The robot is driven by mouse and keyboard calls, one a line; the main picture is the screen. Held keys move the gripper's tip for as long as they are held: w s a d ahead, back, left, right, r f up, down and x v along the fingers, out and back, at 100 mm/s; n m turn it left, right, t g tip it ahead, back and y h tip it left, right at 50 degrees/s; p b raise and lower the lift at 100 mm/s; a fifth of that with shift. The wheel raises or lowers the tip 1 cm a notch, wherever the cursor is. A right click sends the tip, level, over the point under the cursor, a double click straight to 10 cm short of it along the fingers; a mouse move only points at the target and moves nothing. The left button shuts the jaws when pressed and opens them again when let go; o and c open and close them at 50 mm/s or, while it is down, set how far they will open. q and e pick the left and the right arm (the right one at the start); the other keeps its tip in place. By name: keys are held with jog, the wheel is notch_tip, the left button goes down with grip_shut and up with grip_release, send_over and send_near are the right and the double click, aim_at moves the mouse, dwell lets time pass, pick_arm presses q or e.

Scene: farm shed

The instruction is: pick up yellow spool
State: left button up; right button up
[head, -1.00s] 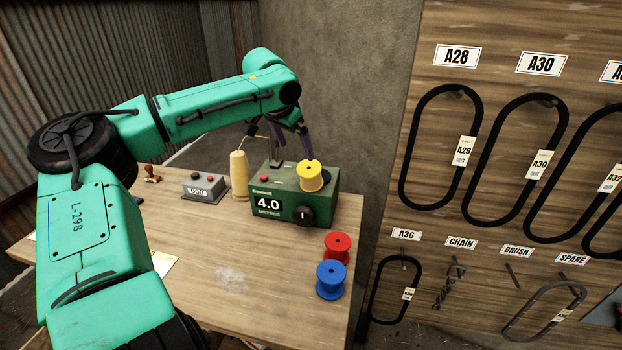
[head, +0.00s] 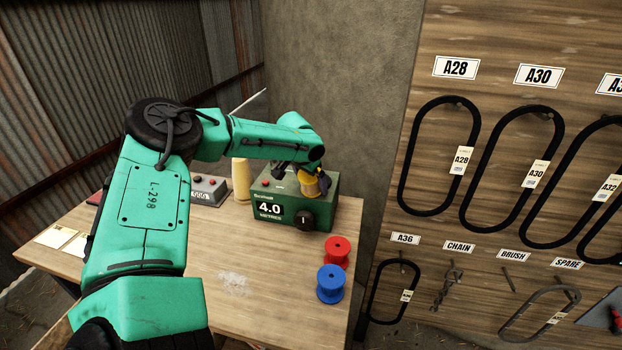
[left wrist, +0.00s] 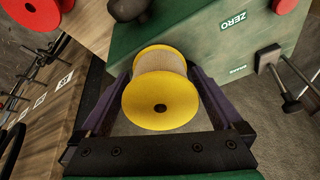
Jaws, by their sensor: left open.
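The yellow spool (head: 324,184) sits on top of the green metering box (head: 270,193), partly hidden by my left gripper in the head view. In the left wrist view the yellow spool (left wrist: 160,100) shows its flange toward the camera, with pale cord wound on its core. My left gripper (left wrist: 158,80) is open, with one purple finger on each side of the spool. I cannot tell whether the fingers touch it. In the head view the left gripper (head: 309,181) is seen from above and its fingertips are mostly hidden. My right gripper is not in view.
A red spool (head: 337,250) and a blue spool (head: 331,283) stand on the wooden table (head: 215,262) right of its middle. A cream cone (head: 241,180) and a grey counter box (head: 209,190) stand left of the green box. A belt board (head: 490,130) is at right.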

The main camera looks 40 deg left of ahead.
pick_arm(q)
jog(key=c, duration=1.1)
jog(key=shift+r, duration=0.1)
